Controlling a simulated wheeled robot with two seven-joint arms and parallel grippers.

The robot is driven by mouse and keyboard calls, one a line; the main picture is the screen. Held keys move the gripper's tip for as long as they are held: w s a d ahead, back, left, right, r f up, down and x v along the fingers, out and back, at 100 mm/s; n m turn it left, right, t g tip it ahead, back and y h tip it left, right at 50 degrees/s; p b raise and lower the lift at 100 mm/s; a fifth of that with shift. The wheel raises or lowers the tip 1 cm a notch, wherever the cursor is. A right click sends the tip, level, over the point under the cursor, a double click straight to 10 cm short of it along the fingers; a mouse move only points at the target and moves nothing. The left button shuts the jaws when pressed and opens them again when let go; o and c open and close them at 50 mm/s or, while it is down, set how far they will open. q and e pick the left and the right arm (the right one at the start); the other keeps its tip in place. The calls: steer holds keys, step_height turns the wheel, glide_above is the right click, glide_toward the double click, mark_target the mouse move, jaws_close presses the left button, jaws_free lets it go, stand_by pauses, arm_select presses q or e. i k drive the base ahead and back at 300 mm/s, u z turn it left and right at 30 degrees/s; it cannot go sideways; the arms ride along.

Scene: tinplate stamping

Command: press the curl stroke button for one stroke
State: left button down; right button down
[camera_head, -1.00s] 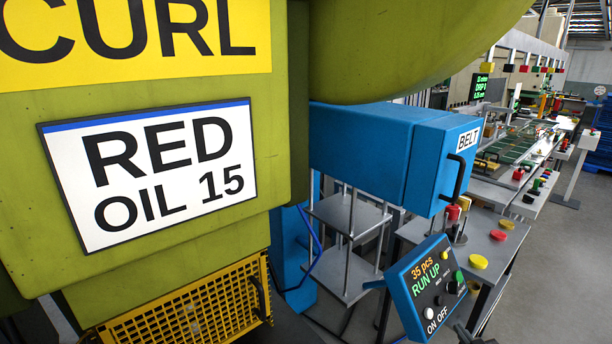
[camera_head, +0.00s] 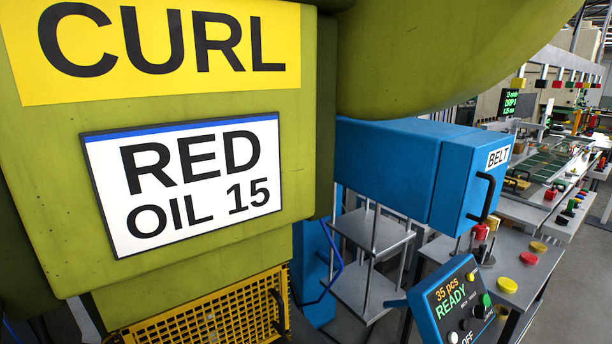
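The green curl press carries a yellow CURL sign (camera_head: 160,50) and fills the left of the view. At the lower right is a tilted blue-framed control panel (camera_head: 424,318) with a black face. Its display (camera_head: 450,293) reads "35 pcs" and "READY". A green button (camera_head: 487,299), a black knob (camera_head: 478,312) and a pale round knob (camera_head: 452,337) sit on the panel. The panel's small labels are too small to read, and its lower edge is cut off. I cannot tell which control is the stroke button. Neither of my grippers is in view.
A white sign (camera_head: 190,185) reads "RED OIL 15". A yellow mesh guard (camera_head: 205,315) is below it. A blue BELT housing (camera_head: 420,175) stands behind the panel. A grey table (camera_head: 535,275) with red and yellow buttons is at the right. Open floor lies at the far right.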

mark_target(484, 300)
steer(key=z, duration=1.25)
